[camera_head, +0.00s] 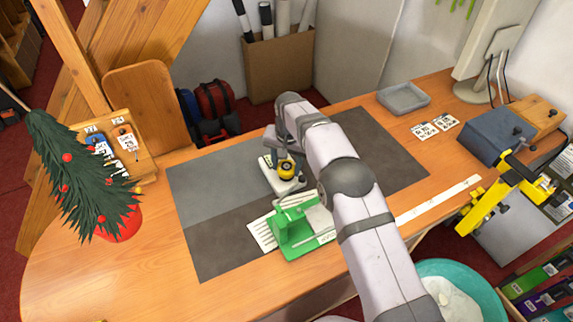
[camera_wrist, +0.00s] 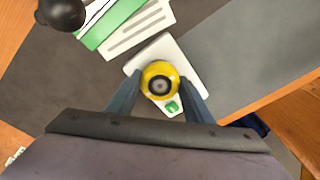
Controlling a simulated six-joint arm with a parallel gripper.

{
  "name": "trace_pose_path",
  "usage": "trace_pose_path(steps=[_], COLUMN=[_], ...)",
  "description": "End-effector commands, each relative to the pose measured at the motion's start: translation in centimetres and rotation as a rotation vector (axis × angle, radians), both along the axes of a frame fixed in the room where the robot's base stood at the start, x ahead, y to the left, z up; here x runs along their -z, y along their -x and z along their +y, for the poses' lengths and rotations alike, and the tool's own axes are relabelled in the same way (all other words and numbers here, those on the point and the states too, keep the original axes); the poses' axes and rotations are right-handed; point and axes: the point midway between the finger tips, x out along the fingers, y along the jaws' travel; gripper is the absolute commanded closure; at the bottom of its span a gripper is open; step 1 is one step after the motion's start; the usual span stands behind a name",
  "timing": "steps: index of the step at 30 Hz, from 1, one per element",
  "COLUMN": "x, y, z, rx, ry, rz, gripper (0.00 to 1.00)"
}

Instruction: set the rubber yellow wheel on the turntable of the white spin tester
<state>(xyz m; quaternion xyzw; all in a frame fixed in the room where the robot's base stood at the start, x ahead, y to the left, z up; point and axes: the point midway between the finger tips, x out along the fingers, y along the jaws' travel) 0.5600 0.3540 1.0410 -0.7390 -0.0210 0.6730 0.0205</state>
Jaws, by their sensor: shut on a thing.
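The yellow wheel (camera_wrist: 160,81) with a dark hub is held between the two fingers of my gripper (camera_wrist: 160,86). It also shows in the head view (camera_head: 286,168), partly hidden by my arm. The white spin tester (camera_wrist: 186,62) lies right under the wheel, and its green button (camera_wrist: 172,106) shows beside it. The tester also shows in the head view (camera_head: 289,186). The wheel covers the turntable in the wrist view, so I cannot tell whether the two touch.
A green tool (camera_head: 291,228) with a striped white sheet stands just in front of the tester. A grey tray (camera_head: 403,98), paper cards and a yellow clamp (camera_head: 490,195) are at the right. A small tree (camera_head: 80,175) stands at the left. The grey mat's left side (camera_head: 205,190) is clear.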

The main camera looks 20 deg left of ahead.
Motion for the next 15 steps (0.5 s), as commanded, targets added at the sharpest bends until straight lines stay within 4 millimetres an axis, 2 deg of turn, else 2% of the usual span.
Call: trace_pose_path(steps=[15], x=[1.2], y=[0.0], z=[0.0], rx=[0.0], ry=[0.0], rz=[-0.001], gripper=[0.78])
